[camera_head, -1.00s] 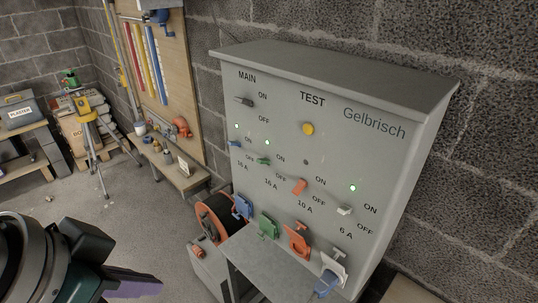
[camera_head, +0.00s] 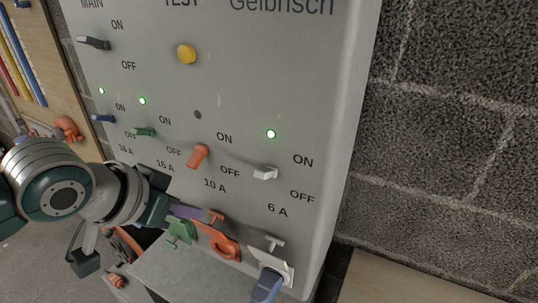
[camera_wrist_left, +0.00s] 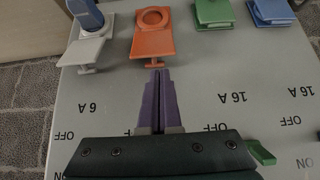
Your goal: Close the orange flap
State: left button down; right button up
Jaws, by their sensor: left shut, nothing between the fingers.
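The orange flap (camera_head: 213,232) is on the front of the grey panel (camera_head: 225,100), low down, below the 10 A switch. It stands open, with the round orange socket ring (camera_head: 224,249) exposed beside it. In the left wrist view the flap (camera_wrist_left: 151,47) shows as an orange plate with a small T-shaped handle at its end. My left gripper (camera_head: 207,215) is shut and empty, its purple fingers close to the handle. In the left wrist view its fingertips (camera_wrist_left: 158,74) are right by the handle; I cannot tell if they touch. My right gripper is out of view.
A white socket with a blue plug (camera_head: 267,285) in it is to the right. A green flap (camera_head: 181,230) is to the left, partly behind my gripper. An orange switch (camera_head: 197,156) sits above. A grey shelf (camera_head: 175,270) lies below.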

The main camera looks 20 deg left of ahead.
aim_at(201, 223)
pick_arm(q)
jog(key=shift+b+x, duration=0.3)
jog(key=shift+x, duration=1.35)
jog(key=shift+s+f+t, duration=0.1)
jog(key=shift+s+t, duration=0.15)
jog(key=shift+t, duration=0.15)
jog(key=shift+s+f+t, duration=0.1)
jog(key=shift+s+t, duration=0.15)
jog(key=shift+t, duration=0.05)
